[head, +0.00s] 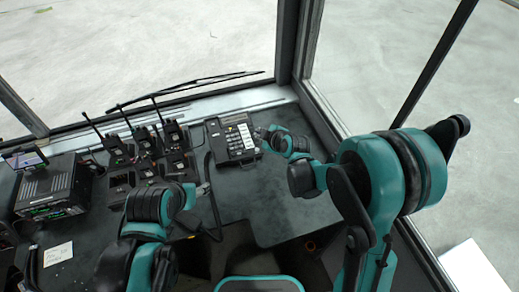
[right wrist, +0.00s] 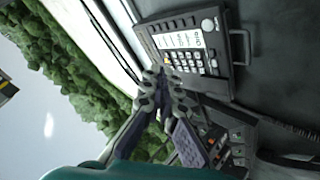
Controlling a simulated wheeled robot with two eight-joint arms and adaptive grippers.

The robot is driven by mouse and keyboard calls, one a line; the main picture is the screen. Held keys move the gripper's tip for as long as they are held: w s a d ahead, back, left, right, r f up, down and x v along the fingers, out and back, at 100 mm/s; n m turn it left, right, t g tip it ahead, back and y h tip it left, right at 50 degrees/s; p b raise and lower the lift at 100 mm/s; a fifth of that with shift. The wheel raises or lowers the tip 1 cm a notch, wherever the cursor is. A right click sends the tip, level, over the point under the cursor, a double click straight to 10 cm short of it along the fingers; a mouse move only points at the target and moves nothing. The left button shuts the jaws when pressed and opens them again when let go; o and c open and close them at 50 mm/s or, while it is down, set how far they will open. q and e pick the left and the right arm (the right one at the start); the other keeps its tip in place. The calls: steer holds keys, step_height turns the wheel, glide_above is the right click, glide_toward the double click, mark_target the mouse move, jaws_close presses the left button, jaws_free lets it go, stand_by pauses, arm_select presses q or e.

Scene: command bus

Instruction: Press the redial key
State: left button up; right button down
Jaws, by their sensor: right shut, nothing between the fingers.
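The desk phone (head: 233,139), dark with a pale label panel and rows of keys, lies on the dark console. It also shows in the right wrist view (right wrist: 222,72). Its key labels are too small to read, so I cannot tell which key is redial. My right gripper (head: 260,133) is at the phone's right edge in the head view. In the right wrist view its fingertips (right wrist: 166,82) are shut and empty, close to the keys; I cannot tell whether they touch. My left gripper (head: 204,188) is over the console, below and left of the phone; its jaws are unclear.
Several handheld radios (head: 145,140) with tall antennas stand in chargers left of the phone. A radio unit (head: 52,190) and a paper note (head: 58,253) are at the far left. The windscreen ledge (head: 200,105) runs behind. Console space right of and below the phone is clear.

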mark_target(257, 150)
steer(key=shift+w+a+f, duration=0.1)
steer(key=shift+f, duration=0.05)
steer(key=shift+f, duration=0.1)
steer(key=f+b, duration=0.4)
steer(key=f, duration=0.1)
steer(key=w+f+b, duration=0.1)
steer(key=f+b, duration=0.1)
steer(key=shift+a+f, duration=0.15)
steer(key=shift+f, duration=0.15)
steer(key=shift+w+f+b, duration=0.1)
steer(key=shift+f+b, duration=0.35)
stand_by(1.1)
steer(key=shift+f+b, duration=0.4)
steer(key=shift+b, duration=0.05)
steer(key=shift+f+b, duration=0.3)
stand_by(0.4)
steer(key=shift+r, duration=0.1)
steer(key=shift+r+p, duration=0.45)
steer(key=shift+r, duration=0.2)
